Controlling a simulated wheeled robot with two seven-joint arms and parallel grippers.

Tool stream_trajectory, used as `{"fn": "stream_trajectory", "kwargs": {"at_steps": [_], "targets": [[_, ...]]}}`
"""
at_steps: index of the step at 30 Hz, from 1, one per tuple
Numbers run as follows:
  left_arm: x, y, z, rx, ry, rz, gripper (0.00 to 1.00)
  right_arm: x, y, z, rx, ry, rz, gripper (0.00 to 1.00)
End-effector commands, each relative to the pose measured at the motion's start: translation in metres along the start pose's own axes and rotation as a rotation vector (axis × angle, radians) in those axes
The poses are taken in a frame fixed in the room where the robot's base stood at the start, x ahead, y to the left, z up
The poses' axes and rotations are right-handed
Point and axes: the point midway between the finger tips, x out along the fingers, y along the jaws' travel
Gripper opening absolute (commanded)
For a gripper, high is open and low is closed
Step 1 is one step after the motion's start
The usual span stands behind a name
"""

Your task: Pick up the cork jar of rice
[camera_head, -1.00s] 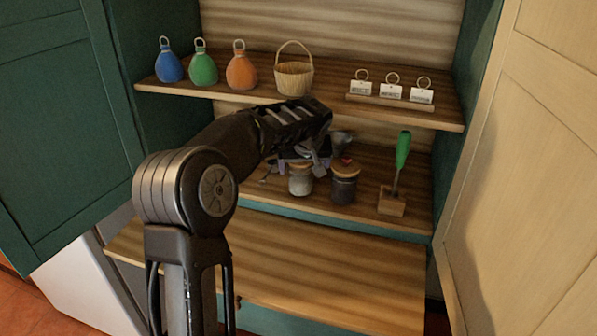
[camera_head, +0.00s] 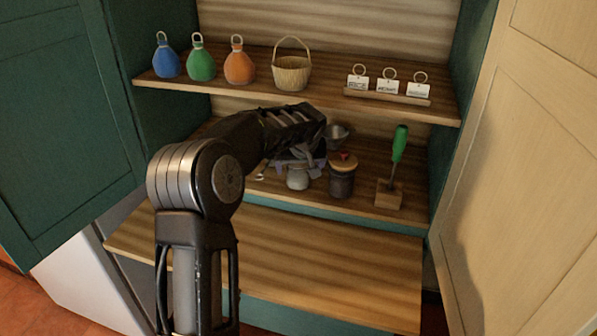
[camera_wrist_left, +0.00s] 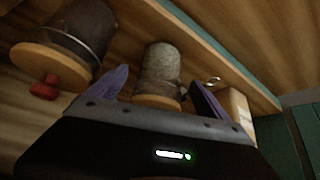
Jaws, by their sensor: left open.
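The cork jar of rice (camera_head: 298,178), a small pale jar, stands upright on the middle shelf. In the head view my gripper hides its top. In the left wrist view, which looks upside down, the jar (camera_wrist_left: 160,70) and its cork lid (camera_wrist_left: 158,101) show between the two purple fingers. My left gripper (camera_head: 298,160) is open at the jar's top, with one finger on each side; it also shows in the left wrist view (camera_wrist_left: 158,80). I cannot tell whether a finger touches the jar. My right gripper is not in view.
A dark jar (camera_head: 341,184) with a cork lid and red knob stands close on the right. A metal cup (camera_head: 337,132) is behind. A green-handled tool (camera_head: 399,145) stands in a wooden block (camera_head: 389,195). The upper shelf (camera_head: 320,97) overhangs. The lower board (camera_head: 320,255) is clear.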

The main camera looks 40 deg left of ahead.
Motion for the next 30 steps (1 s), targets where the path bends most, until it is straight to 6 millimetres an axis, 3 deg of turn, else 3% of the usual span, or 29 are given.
{"fn": "stream_trajectory", "kwargs": {"at_steps": [3,9,27,30], "targets": [[0.016,-0.001,-0.001,0.001,-0.004,-0.003,0.89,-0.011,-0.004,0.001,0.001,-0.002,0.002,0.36],[0.038,0.000,0.000,-0.001,0.000,0.000,0.89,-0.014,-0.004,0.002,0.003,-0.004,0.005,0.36],[0.039,0.000,0.000,0.000,0.000,0.000,0.89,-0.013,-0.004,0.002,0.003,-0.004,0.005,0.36],[0.039,0.000,0.000,0.000,0.000,0.000,0.81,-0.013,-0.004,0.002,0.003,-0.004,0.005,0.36]]}}
